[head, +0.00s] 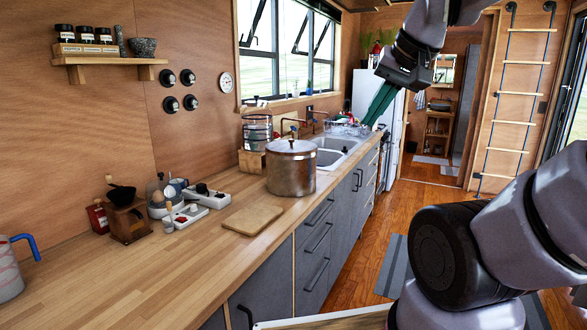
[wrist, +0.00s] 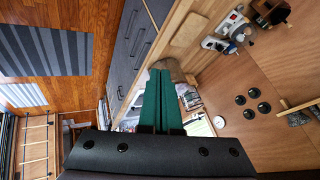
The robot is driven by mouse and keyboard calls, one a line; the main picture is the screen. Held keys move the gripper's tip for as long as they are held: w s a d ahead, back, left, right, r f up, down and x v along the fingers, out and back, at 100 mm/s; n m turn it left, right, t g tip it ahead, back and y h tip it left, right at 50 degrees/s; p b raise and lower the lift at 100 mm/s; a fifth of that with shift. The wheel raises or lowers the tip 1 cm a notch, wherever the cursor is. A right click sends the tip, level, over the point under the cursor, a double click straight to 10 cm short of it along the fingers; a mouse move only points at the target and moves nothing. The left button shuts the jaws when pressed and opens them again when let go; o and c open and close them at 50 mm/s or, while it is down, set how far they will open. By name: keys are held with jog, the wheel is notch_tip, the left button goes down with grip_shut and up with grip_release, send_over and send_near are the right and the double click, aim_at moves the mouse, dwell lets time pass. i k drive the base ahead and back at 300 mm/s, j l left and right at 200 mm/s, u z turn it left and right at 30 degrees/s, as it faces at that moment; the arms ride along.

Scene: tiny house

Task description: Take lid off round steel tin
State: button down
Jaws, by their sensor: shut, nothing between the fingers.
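The round steel tin (head: 291,178) stands upright on the wooden counter, left of the sink. Its lid (head: 283,148) is on top, with a small dark knob in the middle. My gripper (head: 371,122) has green fingers, shut and empty, pointing down above the far end of the counter. It is to the right of the tin, higher, and clearly apart from it. In the wrist view the closed fingers (wrist: 160,72) partly cover the tin (wrist: 178,73).
A cutting board (head: 252,219) lies in front of the tin. The sink (head: 332,150) and a dish rack (head: 346,129) are beyond it. A tiered wire rack (head: 257,131) stands behind the tin. A coffee grinder (head: 128,220) and small items sit left.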

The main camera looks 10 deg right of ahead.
aim_at(291, 148)
jog(key=i+l+u, duration=0.1)
jog(key=u, duration=0.7)
jog(key=i+l+u, duration=0.15)
jog(key=l+u, duration=0.15)
jog(key=l, duration=0.2)
jog(key=i+l+u, duration=0.1)
jog(key=l+u, duration=0.15)
jog(key=l, duration=0.25)
jog(key=l+u, duration=0.3)
jog(key=l, duration=1.05)
jog(key=i+l, duration=0.1)
jog(key=l, duration=0.7)
jog(key=i+u, duration=0.05)
